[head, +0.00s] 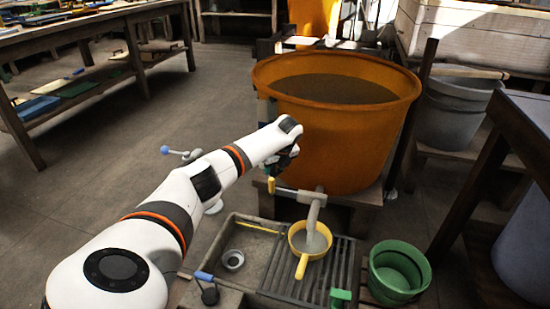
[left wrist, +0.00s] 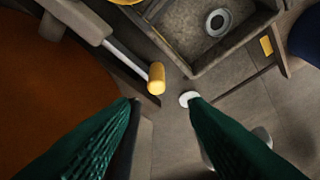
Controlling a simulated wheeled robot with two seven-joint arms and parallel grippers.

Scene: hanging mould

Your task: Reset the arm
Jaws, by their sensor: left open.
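My left arm reaches in from the lower left of the head view. Its gripper (head: 277,168) is beside the front left of the orange vat (head: 335,135), close to a tap (head: 300,194) with a yellow handle (head: 271,185). In the left wrist view my left gripper (left wrist: 163,101) has its two green fingers spread, with nothing between them. The yellow handle (left wrist: 156,78) lies just beyond the fingertips, apart from them as far as I can tell. My right gripper is in neither view.
Below the tap, a yellow pan (head: 298,236) stands on a slatted grey sink (head: 342,265). A green bucket (head: 397,272) stands to its right. A dark table frame (head: 470,200) is at the right. A workbench (head: 80,30) is at the back left.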

